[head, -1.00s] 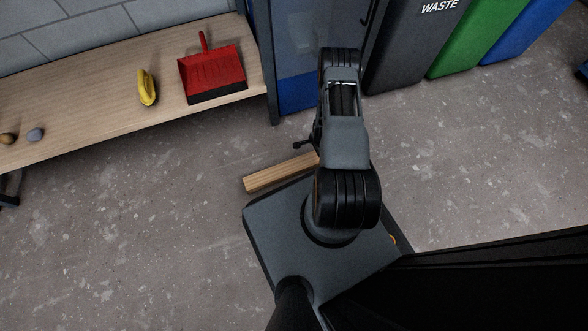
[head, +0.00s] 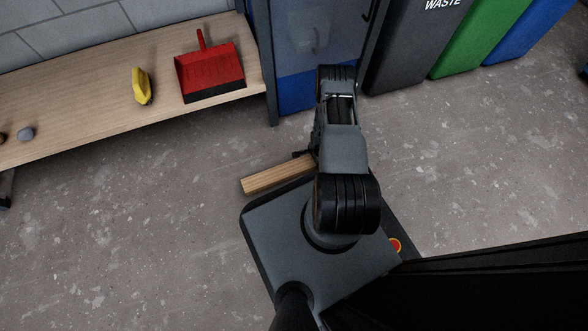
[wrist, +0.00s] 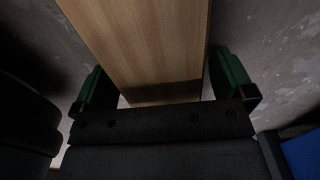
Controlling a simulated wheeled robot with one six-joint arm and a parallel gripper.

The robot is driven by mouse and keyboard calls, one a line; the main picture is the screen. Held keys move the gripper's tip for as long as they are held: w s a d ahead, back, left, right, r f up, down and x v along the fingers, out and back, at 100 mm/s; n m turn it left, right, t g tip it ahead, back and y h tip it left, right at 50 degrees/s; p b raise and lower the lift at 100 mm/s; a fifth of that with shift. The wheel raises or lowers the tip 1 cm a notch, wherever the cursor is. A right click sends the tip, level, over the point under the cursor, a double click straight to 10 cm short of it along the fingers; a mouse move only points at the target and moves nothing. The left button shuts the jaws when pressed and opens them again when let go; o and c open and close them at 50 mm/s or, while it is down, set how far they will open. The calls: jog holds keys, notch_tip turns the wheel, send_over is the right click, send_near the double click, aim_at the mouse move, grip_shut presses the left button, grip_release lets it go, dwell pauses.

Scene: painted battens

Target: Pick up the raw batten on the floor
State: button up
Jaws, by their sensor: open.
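The raw batten (head: 268,179) lies on the floor beside the front edge of my base in the head view. Its right end is hidden behind my arm. In the wrist view the pale wooden batten (wrist: 145,45) runs from the top edge down between the two green fingers. My gripper (wrist: 168,88) is open, with one finger on each side of the batten. A narrow gap shows beside the fingers, and I cannot tell if either touches the wood. In the head view the gripper is mostly hidden behind my arm.
A cabinet (head: 312,45) and grey (head: 405,55), green (head: 478,40) and blue bins (head: 535,25) stand behind. Floor at left and right is clear.

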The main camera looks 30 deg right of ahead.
jog(key=shift+c, duration=0.5)
jog(key=c, duration=1.3)
jog(key=shift+r, duration=0.1)
